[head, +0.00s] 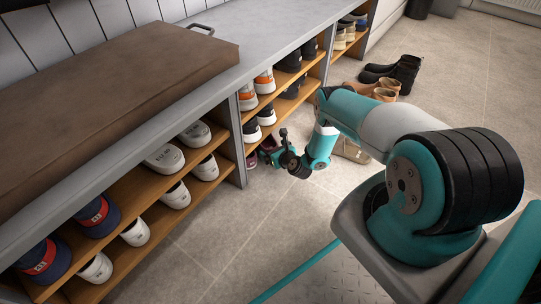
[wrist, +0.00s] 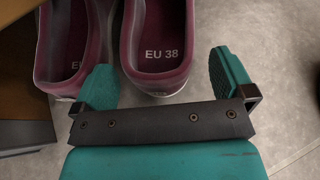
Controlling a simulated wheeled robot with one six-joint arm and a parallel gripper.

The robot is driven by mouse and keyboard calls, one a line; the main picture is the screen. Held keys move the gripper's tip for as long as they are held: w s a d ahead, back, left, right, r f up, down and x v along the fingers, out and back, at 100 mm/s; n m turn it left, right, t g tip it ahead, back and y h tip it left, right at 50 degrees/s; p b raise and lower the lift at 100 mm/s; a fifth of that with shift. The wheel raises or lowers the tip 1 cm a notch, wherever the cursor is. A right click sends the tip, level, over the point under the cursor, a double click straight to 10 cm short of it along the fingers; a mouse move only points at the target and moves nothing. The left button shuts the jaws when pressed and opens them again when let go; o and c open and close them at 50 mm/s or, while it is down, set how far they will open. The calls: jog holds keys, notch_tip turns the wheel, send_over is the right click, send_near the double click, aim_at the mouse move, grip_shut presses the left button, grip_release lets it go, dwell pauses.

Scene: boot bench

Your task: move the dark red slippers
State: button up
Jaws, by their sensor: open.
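The dark red slippers (wrist: 165,35) fill the top of the wrist view, heels toward me, with pale rims and "EU 38" on the dark red insoles. The left slipper (wrist: 68,40) is partly cut off by the frame. My gripper (wrist: 162,64) is open, its two teal fingers apart. The right slipper's heel lies between the fingers; the left finger is close to the gap between the slippers. I cannot tell whether either finger touches. In the head view the slippers (head: 251,160) are a small dark red patch at the lower shelf edge, mostly hidden beside my gripper (head: 268,156).
A bench (head: 228,80) with wooden shelves holds several pairs of shoes. A brown cushion (head: 110,85) lies on top. Tan shoes (head: 352,150) stand on the floor behind my arm, and dark boots (head: 395,72) farther back.

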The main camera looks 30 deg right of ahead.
jog(key=shift+b+x, duration=0.3)
jog(key=shift+x, duration=0.6)
jog(key=c, duration=1.1)
jog(key=shift+a, duration=0.1)
